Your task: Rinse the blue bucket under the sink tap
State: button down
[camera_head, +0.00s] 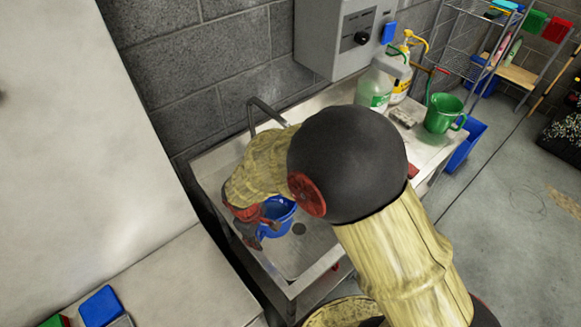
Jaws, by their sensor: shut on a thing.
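The blue bucket (281,211) is inside the metal sink (318,248), in the middle of the head view. My gripper (262,228) is at the bucket's left side and is shut on it, though my wrist hides part of the contact. The bucket's open top partly shows; its base is hard to make out. The grey tap (266,112) curves up from the back of the sink, and my forearm hides its outlet. I cannot tell whether water is running or whether the bucket touches the sink floor.
A green jug (442,113), a clear bottle (375,88) and a yellow-topped bottle (402,72) stand on the counter right of the sink. A grey wall box (345,38) hangs behind. A blue bin (465,145) sits beside the counter.

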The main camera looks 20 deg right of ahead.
jog(key=shift+s, duration=0.1)
jog(key=s+a, duration=0.1)
jog(key=s, duration=0.8)
jog(key=s+a, duration=0.2)
jog(key=s, duration=0.7)
jog(key=shift+s+a, duration=0.25)
jog(key=shift+s, duration=0.1)
jog(key=shift+s, duration=0.15)
